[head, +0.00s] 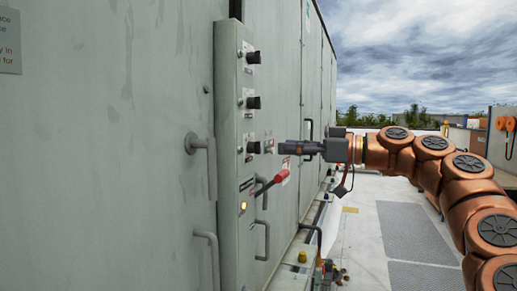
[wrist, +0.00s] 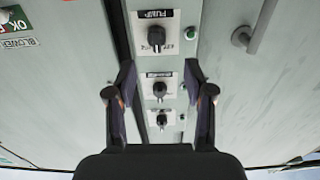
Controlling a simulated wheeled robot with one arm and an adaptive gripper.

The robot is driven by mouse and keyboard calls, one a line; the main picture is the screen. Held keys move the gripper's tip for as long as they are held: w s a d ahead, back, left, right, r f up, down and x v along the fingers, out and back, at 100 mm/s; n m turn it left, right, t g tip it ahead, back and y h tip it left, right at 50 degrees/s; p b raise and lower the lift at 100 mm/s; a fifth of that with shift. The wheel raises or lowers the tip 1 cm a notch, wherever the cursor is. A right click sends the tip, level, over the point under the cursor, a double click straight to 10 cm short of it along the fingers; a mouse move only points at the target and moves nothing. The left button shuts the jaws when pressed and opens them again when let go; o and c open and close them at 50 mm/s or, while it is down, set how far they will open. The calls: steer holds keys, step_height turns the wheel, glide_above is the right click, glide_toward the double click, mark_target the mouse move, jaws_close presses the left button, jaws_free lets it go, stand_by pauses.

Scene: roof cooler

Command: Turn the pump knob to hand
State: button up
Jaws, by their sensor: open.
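The pump knob (wrist: 156,40) is black, on a white plate under a PUMP label in the wrist view. It appears to be the lowest of the three knobs on the grey control panel, and it shows in the head view (head: 254,147). My gripper (head: 282,148) is to the right of this knob at about its height, with a gap between them. In the wrist view my gripper (wrist: 160,70) is open and empty, fingers spread to either side. I cannot clearly read which mark the knob points to.
Two more black knobs, a middle one (head: 254,102) and a top one (head: 254,57), are above. A red-handled lever (head: 275,180) sticks out below my gripper. A door handle (head: 203,160) stands left of the panel. Open roof floor (head: 375,215) lies to the right.

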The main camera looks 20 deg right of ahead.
mark_target(260, 146)
steer(key=p+x, duration=0.2)
steer(key=x, duration=0.6)
steer(key=shift+w+d, duration=0.15)
steer(key=shift+c, duration=0.3)
jaws_close()
